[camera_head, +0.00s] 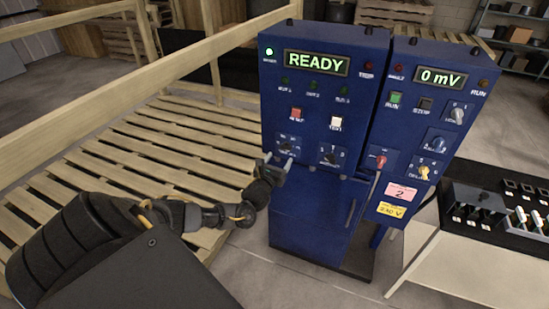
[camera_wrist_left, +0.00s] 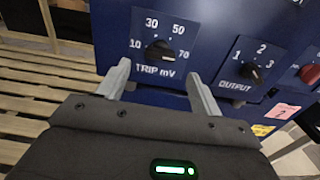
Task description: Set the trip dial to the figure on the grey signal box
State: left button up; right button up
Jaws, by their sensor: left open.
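The trip dial (camera_wrist_left: 160,51) is a black knob marked TRIP mV with figures 10, 30, 50 and 70. I cannot tell surely where its pointer stands. In the head view the dial (camera_head: 286,146) is low on the left blue cabinet. My left gripper (camera_head: 276,167) is open just in front of and below it; in the wrist view its fingers (camera_wrist_left: 161,82) are apart, below the knob, with nothing between them. I can make out no grey signal box. My right gripper is out of view.
The OUTPUT dial (camera_wrist_left: 250,72) is close to the right finger. The left cabinet's display (camera_head: 317,63) reads READY; the right cabinet's display (camera_head: 439,78) reads 0 mV. A pink label (camera_head: 401,193) shows 2. A wooden pallet (camera_head: 150,160) is at the left.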

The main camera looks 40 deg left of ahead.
pick_arm(q)
jog(key=shift+v, duration=2.35)
notch_tip(320, 180, down, 14)
jog(key=a+n+g+h+b, duration=0.1)
jog(key=n+g, duration=0.2)
jog(key=n, duration=1)
jog(key=s+d+f+n+g+h+b, duration=0.1)
jog(key=s+d+f+n+g, duration=0.15)
jog(key=s+f+n, duration=0.5)
jog(key=s+d+f+n+g+h+b, duration=0.1)
jog(key=s+f+n+g+b, duration=0.2)
jog(key=s+f, duration=0.85)
jog(key=s+d+f+n+g+h, duration=0.1)
jog(key=s+d+f+n+g, duration=0.1)
jog(key=s+d+f, duration=0.4)
jog(key=s+d+f+n+g+h+b, duration=0.1)
jog(key=s+d+f, duration=0.5)
jog(key=s, duration=0.9)
jog(key=s+d+f+n+g+b, duration=0.1)
jog(key=s+d+f+n+g, duration=0.2)
jog(key=s+d+f, duration=0.4)
jog(key=s+f+g, duration=0.1)
jog(key=s+f, duration=0.2)
jog(key=s, duration=0.1)
jog(key=shift+s+h, duration=0.2)
jog(key=shift+h, duration=0.2)
